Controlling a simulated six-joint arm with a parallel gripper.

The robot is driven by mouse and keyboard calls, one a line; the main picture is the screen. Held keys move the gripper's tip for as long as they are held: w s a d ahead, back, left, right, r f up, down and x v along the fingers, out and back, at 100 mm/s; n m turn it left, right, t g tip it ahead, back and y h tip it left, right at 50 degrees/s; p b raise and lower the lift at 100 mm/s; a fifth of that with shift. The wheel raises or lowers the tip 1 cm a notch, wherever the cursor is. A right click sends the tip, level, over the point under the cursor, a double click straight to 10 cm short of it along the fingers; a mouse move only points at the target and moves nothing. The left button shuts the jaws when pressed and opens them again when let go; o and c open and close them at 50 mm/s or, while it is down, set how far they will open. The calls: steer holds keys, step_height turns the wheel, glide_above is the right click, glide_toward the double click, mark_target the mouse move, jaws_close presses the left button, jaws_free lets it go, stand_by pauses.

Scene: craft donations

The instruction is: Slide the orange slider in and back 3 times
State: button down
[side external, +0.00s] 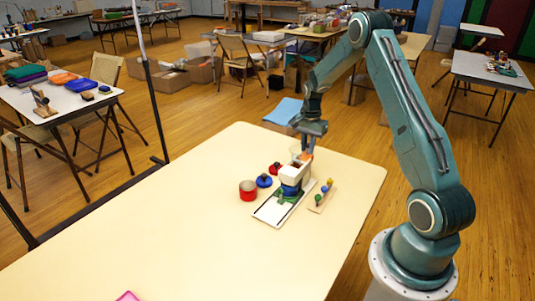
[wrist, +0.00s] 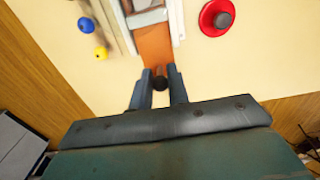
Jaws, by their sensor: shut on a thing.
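The orange slider (wrist: 155,45) is a flat strip in the wrist view, running out of a pale housing (wrist: 146,17). In the side view only a bit of the orange slider (side external: 306,156) shows below my fingers, and the white housing (side external: 293,176) stands on a white board. My gripper (wrist: 161,73) is shut on the dark knob (wrist: 160,82) at the slider's near end. In the side view my gripper (side external: 309,146) reaches down at the far end of the housing. How far the slider sits inside the housing is hard to tell.
A red cup (side external: 248,191), a blue knobbed disc (side external: 264,181) and a red knobbed disc (side external: 275,168) stand left of the housing. A wooden strip (side external: 321,199) with coloured balls lies to its right. The table's front left (side external: 150,235) is mostly clear.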

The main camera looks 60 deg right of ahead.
steer(key=c, duration=1.4)
jaws_free()
steer(key=shift+d, duration=0.1)
steer(key=shift+c, duration=0.2)
steer(key=shift+r, duration=0.1)
steer(key=shift+r, duration=3.7)
